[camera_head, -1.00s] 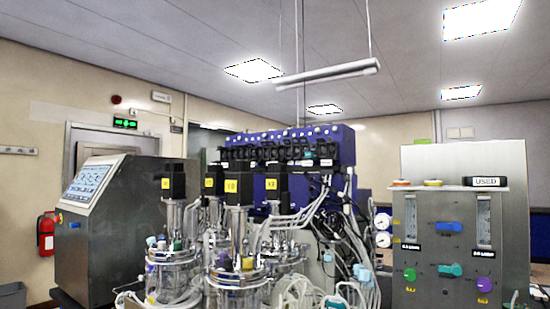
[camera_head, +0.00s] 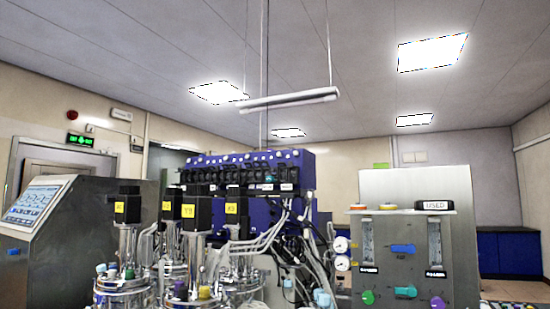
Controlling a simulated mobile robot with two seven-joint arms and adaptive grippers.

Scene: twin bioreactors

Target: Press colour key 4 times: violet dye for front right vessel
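A cluster of glass and steel vessels stands at the lower left of centre, each topped by a black motor block with a yellow label. The nearest motor block (camera_head: 197,212) is in the middle of the cluster, and another block (camera_head: 236,211) stands just right of it. The lower parts of the vessels are cut off by the picture's bottom edge. A slanted console screen (camera_head: 38,203) shows at the far left, too small to read. I cannot make out a colour key or violet dye for certain. Neither of my grippers is in view.
A blue pump rack (camera_head: 300,172) with tubing stands behind the vessels. A steel gas panel (camera_head: 400,225) with coloured knobs and a "USED" tag (camera_head: 434,205) stands at the right. Blue cabinets (camera_head: 508,250) line the far right wall.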

